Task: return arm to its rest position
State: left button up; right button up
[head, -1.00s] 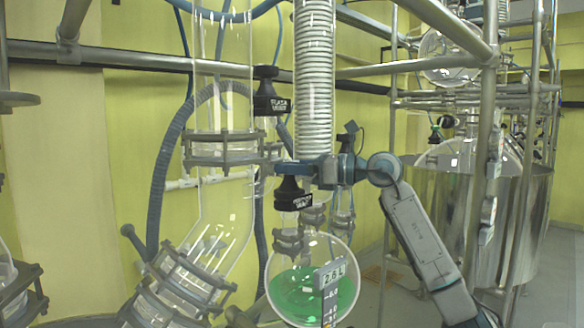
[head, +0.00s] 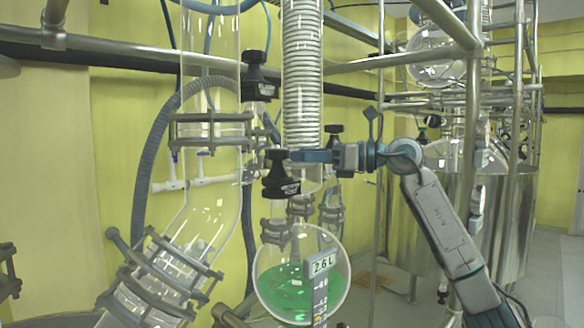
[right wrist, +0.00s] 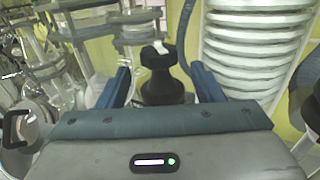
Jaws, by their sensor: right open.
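My right gripper (head: 296,156) is in the middle of the head view, its arm coming in from the lower right. Its fingers point left at a black valve knob (head: 281,178) above the round flask. In the right wrist view, the two blue fingers stand apart (right wrist: 161,72), with a black knob (right wrist: 160,88) showing in the gap between them and nothing gripped. In the head view the knob's top shows just left of the fingertips. How far apart they are in depth is hard to tell. My left gripper is not in view.
A round glass flask (head: 275,288) with green liquid and a 2.6 L readout hangs below. A coiled glass condenser (head: 302,75) stands close by the gripper. Another black valve (head: 257,80) is above left. Metal frame poles (head: 471,120) and a steel vessel (head: 508,200) are at right.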

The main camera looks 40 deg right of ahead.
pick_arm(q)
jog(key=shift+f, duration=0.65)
pick_arm(e)
jog(key=shift+s+d, duration=0.35)
jog(key=shift+s, duration=0.2)
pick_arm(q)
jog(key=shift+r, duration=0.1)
